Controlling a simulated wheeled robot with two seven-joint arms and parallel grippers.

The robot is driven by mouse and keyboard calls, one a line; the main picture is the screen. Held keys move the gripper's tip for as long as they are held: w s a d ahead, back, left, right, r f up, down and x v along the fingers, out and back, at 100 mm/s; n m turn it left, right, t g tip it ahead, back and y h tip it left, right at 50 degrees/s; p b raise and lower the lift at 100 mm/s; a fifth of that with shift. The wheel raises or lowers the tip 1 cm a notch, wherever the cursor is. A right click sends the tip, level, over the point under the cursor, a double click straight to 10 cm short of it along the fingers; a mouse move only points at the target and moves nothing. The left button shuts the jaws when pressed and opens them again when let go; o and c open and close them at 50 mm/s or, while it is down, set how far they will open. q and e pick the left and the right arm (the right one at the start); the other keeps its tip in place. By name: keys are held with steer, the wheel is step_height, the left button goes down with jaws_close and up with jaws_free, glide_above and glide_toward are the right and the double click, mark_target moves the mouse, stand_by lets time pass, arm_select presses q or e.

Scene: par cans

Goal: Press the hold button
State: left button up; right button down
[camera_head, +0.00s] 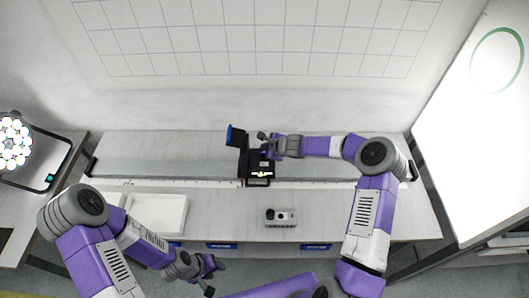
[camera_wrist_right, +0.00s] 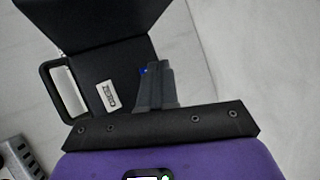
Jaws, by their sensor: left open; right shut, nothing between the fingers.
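A black device (camera_head: 257,168) with a raised blue-edged part stands on the bench. My right gripper (camera_head: 263,140) is over the device's upper part. In the right wrist view my right gripper (camera_wrist_right: 153,72) is shut and empty, its fingers over the black device (camera_wrist_right: 115,62). A small blue spot (camera_wrist_right: 144,71) shows beside the fingertips; I cannot tell whether it is the hold button or whether the fingers touch it. My left gripper (camera_head: 208,277) is open and empty, low in front of the bench.
A small grey box (camera_head: 281,217) with round parts sits near the bench's front edge. A white tray (camera_head: 158,214) is at the left. A long rail (camera_head: 330,184) runs across the bench. In the right wrist view the device has a handle (camera_wrist_right: 62,103) and a white label (camera_wrist_right: 108,96).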

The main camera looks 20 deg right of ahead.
steer(key=shift+f, duration=0.1)
stand_by(0.3)
steer(key=shift+f+b, duration=0.35)
steer(key=shift+b, duration=0.05)
steer(key=shift+f+b, duration=0.4)
stand_by(0.5)
steer(key=shift+r, duration=0.15)
steer(key=shift+r+p, duration=0.7)
steer(key=shift+p, duration=0.05)
step_height(320, 180, up, 5)
steer(key=p, duration=0.4)
steer(key=shift+p, duration=0.35)
